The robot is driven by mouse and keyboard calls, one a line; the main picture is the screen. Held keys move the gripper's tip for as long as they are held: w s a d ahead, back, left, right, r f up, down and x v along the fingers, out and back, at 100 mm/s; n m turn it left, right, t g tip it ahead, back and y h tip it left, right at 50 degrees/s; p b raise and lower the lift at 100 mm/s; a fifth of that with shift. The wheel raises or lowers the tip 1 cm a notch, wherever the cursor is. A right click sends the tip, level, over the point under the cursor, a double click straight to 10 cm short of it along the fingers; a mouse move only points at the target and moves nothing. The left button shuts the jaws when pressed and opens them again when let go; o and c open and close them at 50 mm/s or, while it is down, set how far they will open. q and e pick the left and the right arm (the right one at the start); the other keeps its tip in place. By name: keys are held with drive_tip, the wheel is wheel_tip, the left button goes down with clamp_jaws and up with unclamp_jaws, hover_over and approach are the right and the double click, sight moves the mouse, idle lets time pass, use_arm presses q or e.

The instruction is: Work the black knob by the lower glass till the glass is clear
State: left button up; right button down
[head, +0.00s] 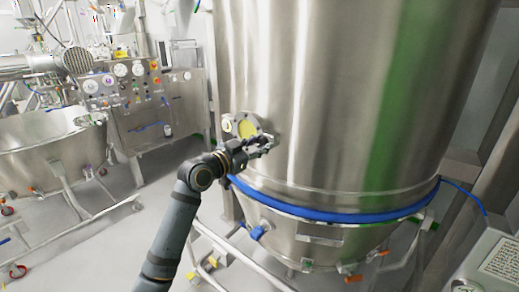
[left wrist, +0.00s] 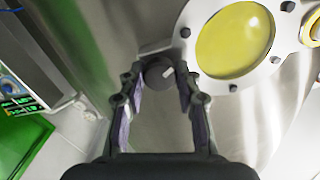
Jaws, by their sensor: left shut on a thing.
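The lower glass (head: 246,128) is a round port in a bolted steel flange on the large steel vessel. It is yellow, and in the left wrist view the yellow covers the whole pane (left wrist: 236,40). The black knob (left wrist: 158,74), with a pale mark on its face, sits on the vessel wall beside the flange. My left gripper (left wrist: 160,82) is shut on the knob, one finger on each side of it. In the head view my left gripper (head: 264,145) is just right of and below the glass, and the knob cannot be made out there. My right gripper is not in view.
The steel vessel (head: 330,100) fills the middle, with a blue band (head: 330,214) around it below the glass. A steel tub (head: 45,150) and a gauge panel (head: 125,85) stand at the left. Open floor (head: 110,240) lies between. A grey box (head: 490,262) is at lower right.

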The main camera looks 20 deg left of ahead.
use_arm(q)
drive_tip(key=m+b, duration=0.2)
drive_tip(key=shift+f+m, duration=0.2)
drive_tip(key=shift+m, duration=0.2)
drive_tip(key=m+b, duration=0.2)
drive_tip(key=m, duration=0.1)
drive_tip(key=shift+m+b, duration=0.3)
drive_tip(key=m+b, duration=0.1)
drive_tip(key=m, duration=0.2)
drive_tip(key=shift+b, duration=0.35)
drive_tip(key=shift+r+m+b, duration=0.1)
drive_tip(key=shift+m+b, duration=0.45)
drive_tip(key=shift+m, duration=1.15)
drive_tip(key=o, duration=1.2)
drive_tip(key=shift+c, duration=0.2)
drive_tip(key=shift+s, duration=0.1)
